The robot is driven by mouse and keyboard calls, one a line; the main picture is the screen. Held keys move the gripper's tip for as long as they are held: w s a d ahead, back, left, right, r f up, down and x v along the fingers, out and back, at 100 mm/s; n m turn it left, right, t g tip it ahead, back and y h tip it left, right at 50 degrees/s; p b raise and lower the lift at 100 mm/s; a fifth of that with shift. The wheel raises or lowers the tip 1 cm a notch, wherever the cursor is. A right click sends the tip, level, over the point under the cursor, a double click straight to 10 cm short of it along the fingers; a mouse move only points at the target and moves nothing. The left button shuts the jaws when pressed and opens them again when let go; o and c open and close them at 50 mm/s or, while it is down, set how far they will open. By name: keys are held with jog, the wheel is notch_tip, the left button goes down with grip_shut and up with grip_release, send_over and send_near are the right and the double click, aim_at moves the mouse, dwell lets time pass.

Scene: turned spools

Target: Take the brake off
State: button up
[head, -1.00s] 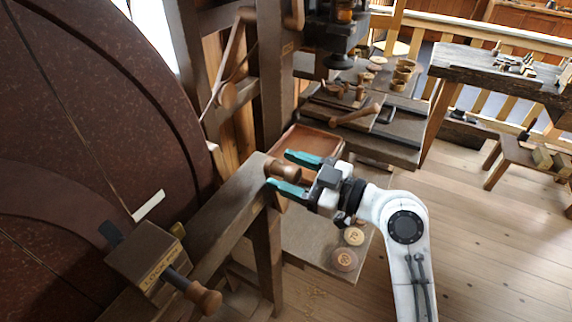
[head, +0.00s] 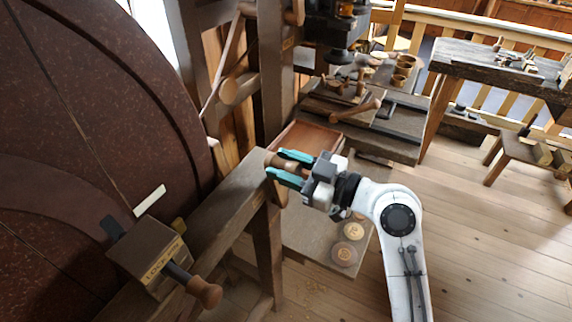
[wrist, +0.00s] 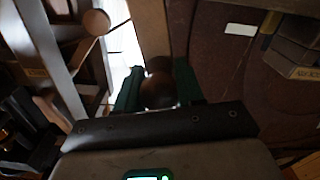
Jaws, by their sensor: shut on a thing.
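A turned brown wooden knob (head: 272,161) sits at the far end of a wooden beam (head: 216,208) beside the big wheel. My gripper (head: 284,166), with teal fingers, is shut on this knob. In the wrist view the round knob (wrist: 158,90) sits between both fingers, and its far part is partly hidden. The large dark red-brown wheel (head: 90,110) bears a white mark (head: 150,199). A block labelled LOCK (head: 150,252) with a wooden-handled rod (head: 204,291) stands near the wheel's lower edge. I cannot tell which part is the brake.
A reddish wooden tray (head: 305,140) lies just behind my gripper. Low boards with tools (head: 370,120) stand farther back. Round numbered discs (head: 346,254) lie on a shelf below. A workbench (head: 500,70) and a stool (head: 535,150) stand at the right. Open floor lies at lower right.

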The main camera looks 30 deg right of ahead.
grip_shut()
jog(key=shift+w+d+r+m, duration=0.15)
jog(key=shift+w+d+m, duration=0.2)
jog(key=shift+d, duration=0.15)
jog(key=w+d+m+b, duration=0.2)
jog(key=w+d+m, duration=0.4)
jog(key=d, duration=0.2)
jog(key=shift+d+f, duration=0.3)
jog(key=shift+f, duration=0.05)
jog(key=shift+w+m, duration=0.15)
jog(key=shift+m, duration=0.1)
jog(key=o, duration=1.1)
grip_release()
jog(key=shift+f, duration=0.1)
jog(key=shift+c, duration=0.2)
